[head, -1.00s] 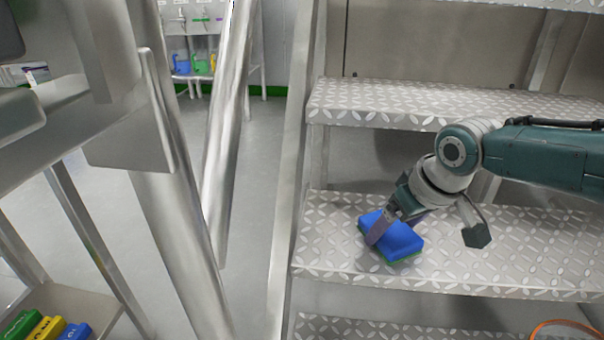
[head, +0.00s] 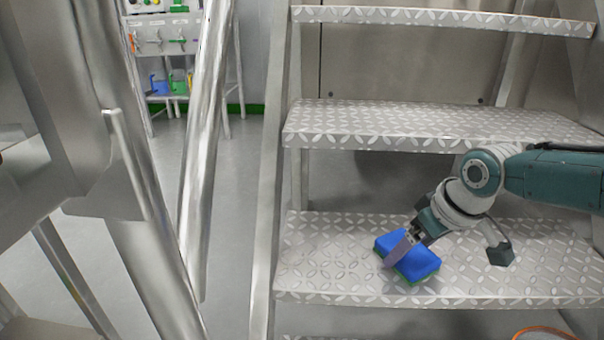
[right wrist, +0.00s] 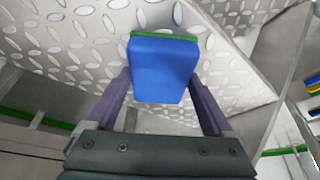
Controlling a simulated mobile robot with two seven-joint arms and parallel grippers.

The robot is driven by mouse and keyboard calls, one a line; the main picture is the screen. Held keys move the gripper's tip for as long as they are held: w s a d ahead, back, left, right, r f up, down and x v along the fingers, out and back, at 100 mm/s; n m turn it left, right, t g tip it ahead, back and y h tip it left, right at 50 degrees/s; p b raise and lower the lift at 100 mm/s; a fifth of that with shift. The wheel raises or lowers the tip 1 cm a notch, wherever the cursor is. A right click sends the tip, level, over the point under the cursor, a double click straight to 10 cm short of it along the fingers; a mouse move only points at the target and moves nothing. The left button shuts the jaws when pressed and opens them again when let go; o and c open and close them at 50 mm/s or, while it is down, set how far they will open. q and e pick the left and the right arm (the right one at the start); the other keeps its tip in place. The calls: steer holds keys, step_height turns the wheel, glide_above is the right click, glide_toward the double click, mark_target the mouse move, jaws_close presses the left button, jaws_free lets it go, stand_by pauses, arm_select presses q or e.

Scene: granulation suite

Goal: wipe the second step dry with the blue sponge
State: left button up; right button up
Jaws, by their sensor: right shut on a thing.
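The blue sponge (head: 413,262) has a green underside and lies flat against a metal step (head: 335,262) with a raised tread pattern. This step is the lower of the treads seen clearly in the head view. My right gripper (head: 400,250) is shut on the sponge, one finger showing across its near left side. In the right wrist view the sponge (right wrist: 162,72) sits between both fingers, its green side towards the tread. No clear wet patch can be made out on the step. My left gripper is not in view.
Another tread (head: 400,122) is above this step, with a further one (head: 440,18) higher up. A steel handrail post (head: 205,150) stands left of the stairs. A rack with coloured jugs (head: 160,85) stands far back. Open floor lies between.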

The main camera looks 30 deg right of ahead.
mark_target(429, 250)
steer(key=shift+s+d, duration=0.6)
steer(key=shift+d, duration=0.35)
steer(key=shift+s+d, duration=0.6)
steer(key=shift+d, duration=0.3)
steer(key=shift+s+d, duration=0.55)
steer(key=shift+d, duration=0.3)
steer(key=shift+f+b, duration=0.15)
steer(key=shift+b, duration=0.2)
steer(key=shift+w+a, duration=0.15)
steer(key=shift+a, duration=0.05)
steer(key=shift+w+a+p, duration=0.5)
steer(key=shift+w+a, duration=0.25)
steer(key=shift+a, duration=0.35)
steer(key=shift+w+a, duration=0.5)
steer(key=shift+a, duration=0.35)
steer(key=shift+w+a, duration=0.5)
steer(key=shift+a, duration=0.35)
steer(key=shift+w+a, duration=0.35)
steer(key=shift+a, duration=0.25)
steer(key=shift+w+a, duration=0.35)
steer(key=shift+a, duration=0.25)
steer(key=shift+w+a, duration=0.35)
steer(key=shift+a, duration=0.15)
steer(key=shift+w+a, duration=0.5)
steer(key=shift+a, duration=0.4)
steer(key=shift+w+a, duration=0.3)
steer(key=shift+a, duration=0.15)
steer(key=shift+w+a+b, duration=0.55)
steer(key=shift+a, duration=0.25)
